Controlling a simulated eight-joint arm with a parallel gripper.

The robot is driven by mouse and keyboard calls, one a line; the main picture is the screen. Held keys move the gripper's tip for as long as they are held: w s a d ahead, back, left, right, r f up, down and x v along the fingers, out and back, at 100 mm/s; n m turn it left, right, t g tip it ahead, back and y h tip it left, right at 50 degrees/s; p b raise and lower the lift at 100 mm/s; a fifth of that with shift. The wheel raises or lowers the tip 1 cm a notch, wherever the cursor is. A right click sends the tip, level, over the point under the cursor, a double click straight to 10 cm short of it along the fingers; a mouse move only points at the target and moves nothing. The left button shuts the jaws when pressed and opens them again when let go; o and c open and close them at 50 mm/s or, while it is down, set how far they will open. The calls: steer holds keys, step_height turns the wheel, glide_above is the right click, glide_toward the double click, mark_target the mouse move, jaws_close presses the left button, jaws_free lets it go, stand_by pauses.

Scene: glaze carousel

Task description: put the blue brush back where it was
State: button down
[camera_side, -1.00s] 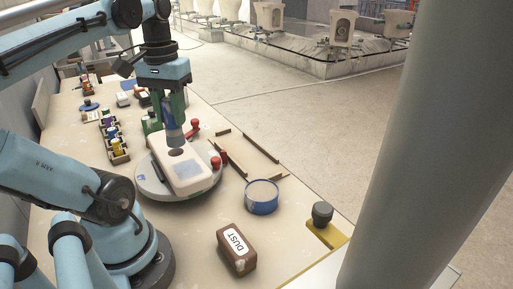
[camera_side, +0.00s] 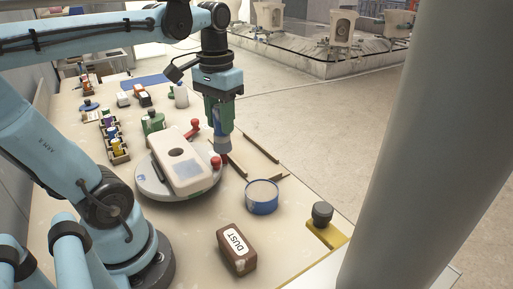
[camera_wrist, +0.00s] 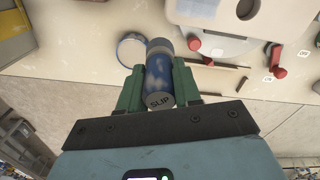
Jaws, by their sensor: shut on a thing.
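My gripper (camera_side: 221,122), with green fingers, is shut on the blue brush (camera_side: 223,145). The brush is a thick, mottled blue cylinder with a pale band and a grey-blue lower end. In the wrist view the brush (camera_wrist: 159,72) lies between the fingers, its near end marked SLIP. In the side view it hangs upright, just right of the round turntable (camera_side: 150,190) and near the red knobs. It looks to be above the table, but I cannot tell the gap.
A cream block with a hole (camera_side: 185,170) lies on the turntable. Thin wooden strips (camera_side: 262,150) lie on the right. A blue round tub (camera_side: 262,198), a brown DUST block (camera_side: 237,250) and a yellow stand with a dark knob (camera_side: 325,228) are nearer. Small pots (camera_side: 112,135) stand left.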

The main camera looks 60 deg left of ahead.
steer(key=w+d+f+m, duration=0.3)
steer(key=w+d+m, duration=0.1)
steer(key=d, duration=0.4)
steer(key=w+d+f+m, duration=0.3)
steer(key=w+d, duration=0.1)
steer(key=d, duration=0.5)
steer(key=shift+s+a+f, duration=0.1)
steer(key=shift+s+f, duration=0.05)
steer(key=shift+f, duration=4.55)
steer(key=shift+f, duration=0.15)
steer(key=c, duration=0.8)
jaws_free()
step_height(320, 180, up, 12)
steer(key=s+a+f+n+t, duration=0.1)
steer(key=a+t, duration=0.1)
steer(key=s+a+f+n+t, duration=0.1)
steer(key=a+t, duration=0.1)
steer(key=a, duration=0.1)
steer(key=s+a+f+n+t, duration=0.1)
steer(key=s+a+t, duration=0.1)
steer(key=a+t, duration=0.1)
steer(key=shift+a, duration=0.25)
